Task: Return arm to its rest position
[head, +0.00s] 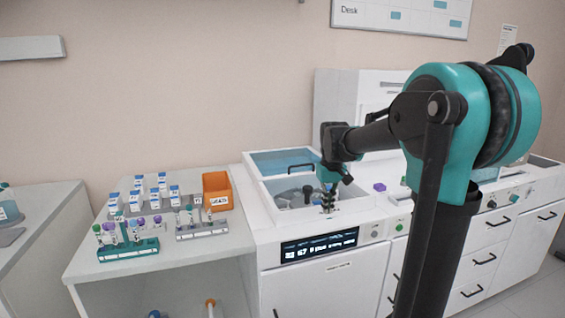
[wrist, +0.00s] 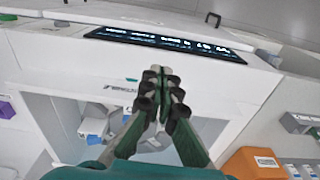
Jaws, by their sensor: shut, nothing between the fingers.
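My arm reaches from the right side of the head view toward the white machine (head: 285,222). My gripper (head: 328,200) hangs above the machine's open top, pointing down. In the wrist view my gripper (wrist: 160,72) has its fingertips together, with nothing between them. Behind the fingers are the machine's white front and its dark display (wrist: 165,40). I cannot tell in the head view how far the fingertips are above the opening.
Left of the machine, a white table holds a green tube rack (head: 128,248), a grey rack (head: 202,230), several white-blue boxes and an orange bin (head: 217,190). A raised blue lid (head: 284,162) stands behind the opening. A purple item (head: 379,187) lies right of the gripper.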

